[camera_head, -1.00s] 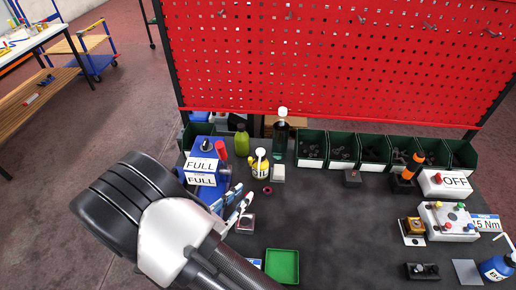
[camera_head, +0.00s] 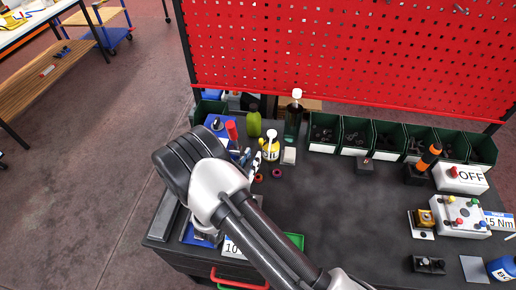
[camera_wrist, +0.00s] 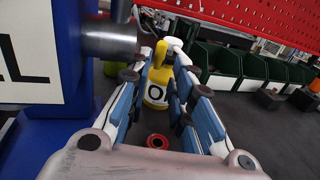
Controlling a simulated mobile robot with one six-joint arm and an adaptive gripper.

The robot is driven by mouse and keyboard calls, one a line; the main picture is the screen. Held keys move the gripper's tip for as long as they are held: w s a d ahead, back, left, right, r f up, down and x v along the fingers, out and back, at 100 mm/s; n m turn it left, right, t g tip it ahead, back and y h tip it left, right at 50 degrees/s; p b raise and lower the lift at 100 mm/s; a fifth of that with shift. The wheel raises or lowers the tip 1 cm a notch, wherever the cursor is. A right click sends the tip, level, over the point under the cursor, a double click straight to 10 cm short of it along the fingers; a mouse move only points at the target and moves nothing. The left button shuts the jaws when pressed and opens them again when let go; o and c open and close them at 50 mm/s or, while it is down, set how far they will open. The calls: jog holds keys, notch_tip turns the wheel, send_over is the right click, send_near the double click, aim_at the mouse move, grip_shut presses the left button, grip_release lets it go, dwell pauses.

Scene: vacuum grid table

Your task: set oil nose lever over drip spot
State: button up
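A yellow bottle (camera_head: 271,146) with a white label, a white cap and a yellow spout stands on the dark table, left of the middle. In the wrist view the bottle (camera_wrist: 156,90) shows beyond and between my fingers. My gripper (camera_head: 254,160) is open and empty, just short of the bottle. Its blue and white fingers also show apart in the wrist view (camera_wrist: 163,88). A red ring (camera_head: 277,173) lies on the table in front of the bottle, with another reddish ring (camera_head: 259,178) beside it. One ring (camera_wrist: 157,141) shows low between the fingers. I cannot tell which mark is the drip spot.
A blue unit (camera_wrist: 55,125) with a white sign and a metal cylinder stands close left of my gripper. Green bins (camera_head: 355,150) line the back. The table's middle is clear.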

aim_at(260, 144)
jog(key=x, duration=0.5)
jog(key=shift+w+d, duration=0.15)
jog(key=shift+w, duration=0.2)
jog(key=shift+c, duration=0.2)
grip_shut()
